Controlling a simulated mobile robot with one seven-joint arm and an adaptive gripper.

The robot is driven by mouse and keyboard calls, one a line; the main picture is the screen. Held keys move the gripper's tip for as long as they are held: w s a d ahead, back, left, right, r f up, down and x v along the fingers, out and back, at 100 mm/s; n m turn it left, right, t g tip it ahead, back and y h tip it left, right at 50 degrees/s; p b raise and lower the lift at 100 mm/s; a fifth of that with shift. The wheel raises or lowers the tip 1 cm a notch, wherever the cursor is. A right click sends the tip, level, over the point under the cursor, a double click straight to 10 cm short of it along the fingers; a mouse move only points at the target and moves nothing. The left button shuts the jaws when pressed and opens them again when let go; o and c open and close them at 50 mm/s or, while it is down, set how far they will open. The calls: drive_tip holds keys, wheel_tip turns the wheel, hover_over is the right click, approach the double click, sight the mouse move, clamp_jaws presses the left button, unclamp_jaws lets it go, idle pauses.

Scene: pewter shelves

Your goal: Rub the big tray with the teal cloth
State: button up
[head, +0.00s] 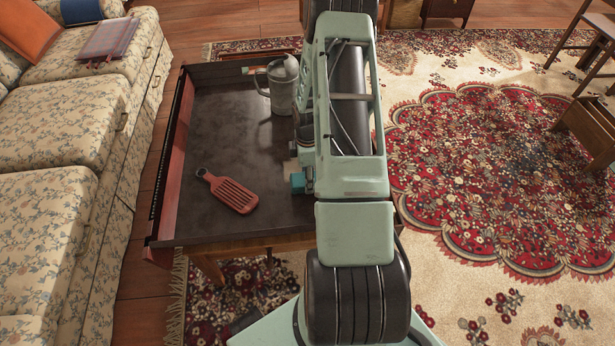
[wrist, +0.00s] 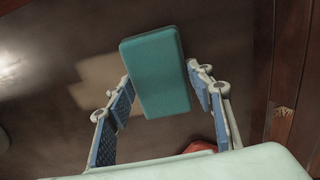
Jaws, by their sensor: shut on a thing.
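The teal cloth (wrist: 155,72) looks like a thick rounded block in the wrist view. My gripper (wrist: 160,82) is shut on it, with a blue-padded finger at each side. In the head view a small part of the cloth (head: 297,183) shows left of my arm, which hides most of my gripper. The big tray appears to be the dark, rimmed top (head: 215,115) in the head view. Its dark surface (wrist: 50,110) lies behind the cloth in the wrist view, with a pale beige patch on it. I cannot tell whether the cloth touches it.
A red slotted paddle (head: 232,193) lies on the dark surface left of my gripper. A grey lidded jug (head: 283,85) stands toward the back, with another vessel partly behind my arm. A floral sofa (head: 60,130) is at the left. The left-middle surface is clear.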

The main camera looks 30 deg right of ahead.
drive_tip(key=shift+f+b, duration=0.65)
drive_tip(key=shift+f, duration=0.3)
drive_tip(key=shift+w, duration=0.1)
